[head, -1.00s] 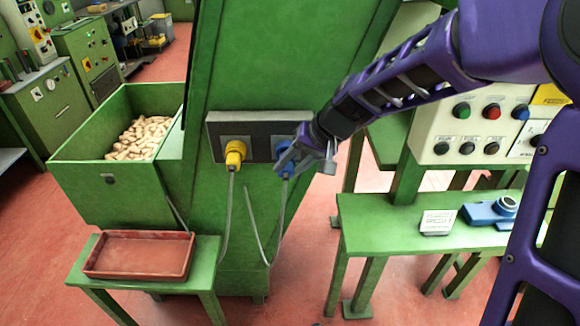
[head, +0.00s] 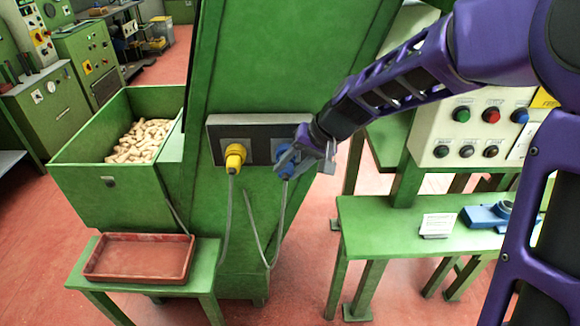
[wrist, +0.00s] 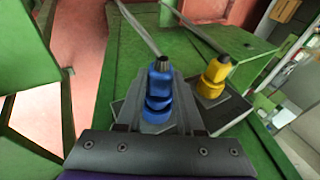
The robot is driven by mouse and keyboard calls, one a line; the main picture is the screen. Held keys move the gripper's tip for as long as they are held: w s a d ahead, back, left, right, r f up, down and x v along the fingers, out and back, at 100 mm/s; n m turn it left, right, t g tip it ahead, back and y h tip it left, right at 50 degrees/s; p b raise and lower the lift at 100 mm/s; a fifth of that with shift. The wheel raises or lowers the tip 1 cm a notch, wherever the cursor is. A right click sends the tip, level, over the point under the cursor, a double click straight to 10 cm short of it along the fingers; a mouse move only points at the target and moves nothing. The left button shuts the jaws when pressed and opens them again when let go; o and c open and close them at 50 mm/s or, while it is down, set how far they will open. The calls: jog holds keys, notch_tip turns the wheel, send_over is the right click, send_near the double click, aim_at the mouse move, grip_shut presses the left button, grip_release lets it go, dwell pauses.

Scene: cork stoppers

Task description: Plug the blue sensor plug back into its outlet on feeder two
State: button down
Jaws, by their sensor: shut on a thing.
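The blue sensor plug (head: 288,173) is at the right end of the grey outlet panel (head: 262,129) on the green feeder, with a grey cable hanging below. My gripper (head: 284,161) is shut on the plug, at the panel's right outlet. In the wrist view the blue plug (wrist: 158,86) sits between my fingers, its cable running up and left. The fingers hide part of the outlet, so I cannot tell whether the plug is fully seated. A yellow plug (head: 235,157) sits in the left outlet; it also shows in the wrist view (wrist: 213,76).
A green hopper (head: 85,178) with cork stoppers stands left, above a red tray (head: 140,277) on a small green bench. At right are a button box (head: 480,130) and a green bench (head: 375,215) bearing a card and a blue device (head: 485,217).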

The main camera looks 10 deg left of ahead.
jog(key=shift+w+a, duration=0.2)
jog(key=shift+w, duration=0.65)
dwell(0.5)
jog(key=shift+c, duration=2.2)
grip_release()
jog(key=p+v, duration=0.1)
jog(key=v, duration=1.6)
jog(key=shift+s+r+p, duration=0.15)
jog(key=shift+r+p, duration=0.05)
jog(key=shift+p, duration=0.1)
jog(key=shift+d, duration=0.1)
